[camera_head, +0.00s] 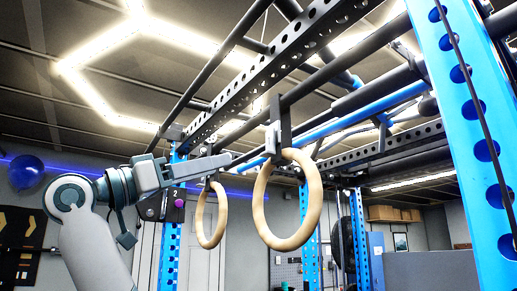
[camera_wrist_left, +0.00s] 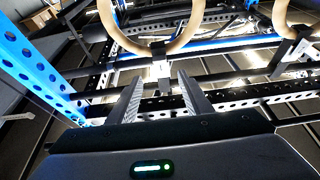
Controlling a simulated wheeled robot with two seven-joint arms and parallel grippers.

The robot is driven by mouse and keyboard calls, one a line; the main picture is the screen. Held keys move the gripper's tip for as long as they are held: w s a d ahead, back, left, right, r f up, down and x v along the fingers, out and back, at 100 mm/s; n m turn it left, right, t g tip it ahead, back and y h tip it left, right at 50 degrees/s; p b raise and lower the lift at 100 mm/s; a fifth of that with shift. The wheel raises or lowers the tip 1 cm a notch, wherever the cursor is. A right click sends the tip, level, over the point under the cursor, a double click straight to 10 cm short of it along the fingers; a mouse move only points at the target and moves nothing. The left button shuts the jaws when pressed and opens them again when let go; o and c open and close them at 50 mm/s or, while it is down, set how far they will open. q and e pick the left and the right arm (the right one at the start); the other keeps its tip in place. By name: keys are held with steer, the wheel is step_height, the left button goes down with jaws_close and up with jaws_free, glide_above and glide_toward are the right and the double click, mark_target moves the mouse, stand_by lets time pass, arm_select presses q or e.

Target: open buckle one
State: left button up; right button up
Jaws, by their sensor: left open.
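A light wooden ring (camera_head: 258,215) hangs from a dark strap on the overhead rack, with a pale metal buckle (camera_head: 271,138) at the strap just above the ring. My left gripper (camera_head: 228,160) reaches in from the left, a little short of this buckle and pointing at it. In the left wrist view, the buckle (camera_wrist_left: 160,67) lies just beyond and between my open, empty fingertips (camera_wrist_left: 159,77). A gap to it seems to be left. A second wooden ring (camera_head: 200,222) hangs farther back; its buckle (camera_wrist_left: 299,50) shows at the right of the wrist view. My right gripper is not in view.
Black perforated beams (camera_head: 270,72) and bars run overhead, close above my left gripper. A blue perforated upright (camera_head: 462,100) stands at the right, another (camera_head: 170,255) behind my arm. A blue ball (camera_head: 26,171) is at the far left.

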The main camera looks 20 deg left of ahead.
mark_target(263, 153)
arm_select(q)
steer(key=shift+p+x, duration=3.05)
steer(key=shift+x, duration=3.5)
steer(key=c, duration=0.9)
steer(key=shift+c, duration=0.8)
steer(key=shift+s, duration=0.1)
